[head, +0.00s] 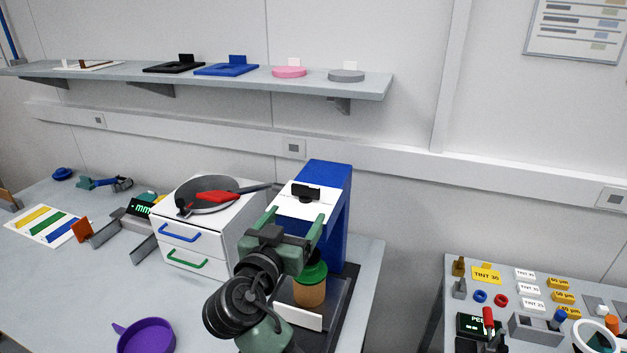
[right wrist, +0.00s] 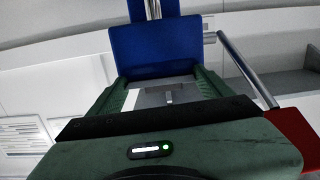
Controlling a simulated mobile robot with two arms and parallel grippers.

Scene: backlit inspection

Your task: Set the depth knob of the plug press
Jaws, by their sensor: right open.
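The plug press (head: 341,200) is a tall blue frame on the table, with a white plate near its top. Its dark depth knob (head: 306,192) sits on that plate. My right gripper (head: 294,217) is open and empty, its two green fingers pointing at the white plate just in front of the knob. In the right wrist view, a small grey knob-like piece (right wrist: 169,97) shows between the open fingers, apart from both, with a blue block (right wrist: 155,48) of the press beyond. A brown jar with a green top (head: 310,288) stands low in the press, partly hidden by my arm. My left gripper is out of view.
A wall shelf (head: 225,82) runs above. A second table (head: 455,265) with small parts is at right.

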